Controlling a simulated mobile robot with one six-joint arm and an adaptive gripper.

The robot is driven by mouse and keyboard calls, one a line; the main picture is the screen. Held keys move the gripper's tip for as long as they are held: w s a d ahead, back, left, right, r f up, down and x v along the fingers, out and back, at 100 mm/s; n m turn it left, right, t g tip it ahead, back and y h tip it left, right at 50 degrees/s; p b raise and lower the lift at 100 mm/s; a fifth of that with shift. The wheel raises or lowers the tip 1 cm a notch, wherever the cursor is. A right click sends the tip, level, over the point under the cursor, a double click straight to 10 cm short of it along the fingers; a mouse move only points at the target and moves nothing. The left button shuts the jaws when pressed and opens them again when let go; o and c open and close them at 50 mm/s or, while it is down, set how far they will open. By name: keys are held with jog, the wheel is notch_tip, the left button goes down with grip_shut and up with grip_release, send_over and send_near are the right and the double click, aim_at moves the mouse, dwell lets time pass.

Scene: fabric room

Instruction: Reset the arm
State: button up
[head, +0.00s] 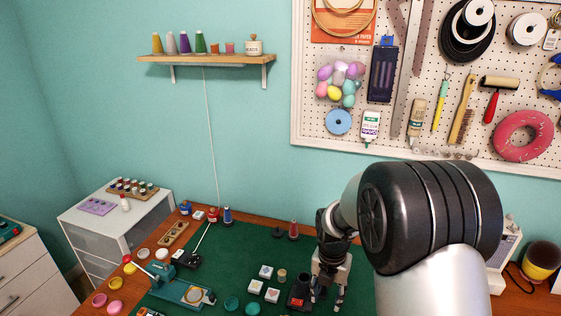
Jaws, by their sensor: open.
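My gripper (326,291) hangs fingers down over the right part of the green cutting mat (242,258). Its fingers are apart, and I see nothing held between them. A dark box-like item (299,291) with a red part is just left of the fingers; I cannot tell whether they touch. My arm reaches in from the lower right and hides the right side of the mat and much of the table behind it.
Small white blocks (256,287) lie left of my gripper. A blue spool (227,215) and a red spool (293,229) stand at the back. A teal tool (183,290) lies at the left. A white drawer cabinet (92,237) stands left; a pegboard (300,120) hangs behind.

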jog(key=s+r+m+t, duration=0.1)
jog(key=s+r+m, duration=0.5)
jog(key=r+m, duration=0.15)
jog(key=s+r+m+t, duration=0.1)
jog(key=s+r+m, duration=0.4)
jog(key=r+m, duration=0.3)
jog(key=s+r+m+t, duration=0.1)
jog(key=s+r+m, duration=0.2)
jog(key=s+m, duration=0.4)
jog(key=s+r+m+t, duration=0.1)
jog(key=s+r+m, duration=0.2)
jog(key=s+m, duration=0.5)
jog(key=shift+s+d, duration=0.3)
